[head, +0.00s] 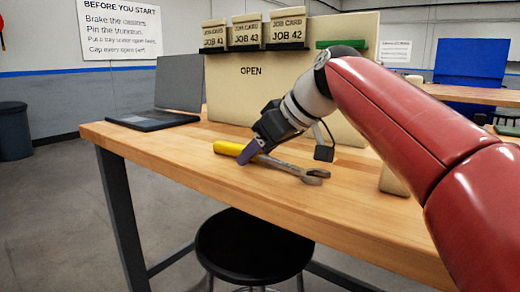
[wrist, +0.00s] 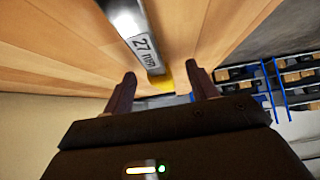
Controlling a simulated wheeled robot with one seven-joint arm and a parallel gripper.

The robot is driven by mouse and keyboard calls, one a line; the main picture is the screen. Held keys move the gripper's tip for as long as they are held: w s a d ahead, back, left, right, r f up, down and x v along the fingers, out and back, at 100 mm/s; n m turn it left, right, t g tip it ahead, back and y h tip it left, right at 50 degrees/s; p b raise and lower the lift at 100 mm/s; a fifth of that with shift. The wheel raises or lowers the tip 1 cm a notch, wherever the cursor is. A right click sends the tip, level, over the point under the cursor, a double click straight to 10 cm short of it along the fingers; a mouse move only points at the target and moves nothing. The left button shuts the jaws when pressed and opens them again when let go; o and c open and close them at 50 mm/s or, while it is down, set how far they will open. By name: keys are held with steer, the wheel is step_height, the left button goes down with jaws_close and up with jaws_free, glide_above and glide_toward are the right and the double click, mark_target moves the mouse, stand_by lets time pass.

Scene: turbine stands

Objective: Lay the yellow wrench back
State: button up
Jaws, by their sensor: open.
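The yellow wrench (head: 229,148) lies on the wooden bench top, its yellow handle to the left and its grey metal jaw end to the right. In the wrist view its metal shank (wrist: 128,25), marked "27 mm", runs down toward the yellow part (wrist: 165,83) between my fingers. My gripper (head: 247,153) is low over the wrench, by the join of handle and shank, and hides part of it. In the wrist view the two fingers of my gripper (wrist: 162,77) stand apart. I cannot tell whether either finger touches the wrench.
A beige board (head: 250,95) marked "OPEN" stands behind, with job cards (head: 245,33) in black holders on top. A laptop (head: 165,105) sits at the bench's left end. A black stool (head: 253,248) stands in front. The bench (head: 180,165) front is clear.

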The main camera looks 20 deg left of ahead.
steer(key=shift+r, duration=0.15)
steer(key=shift+p+v, duration=1.25)
steer(key=shift+v, duration=2.15)
steer(key=shift+s, duration=0.1)
steer(key=shift+s, duration=0.1)
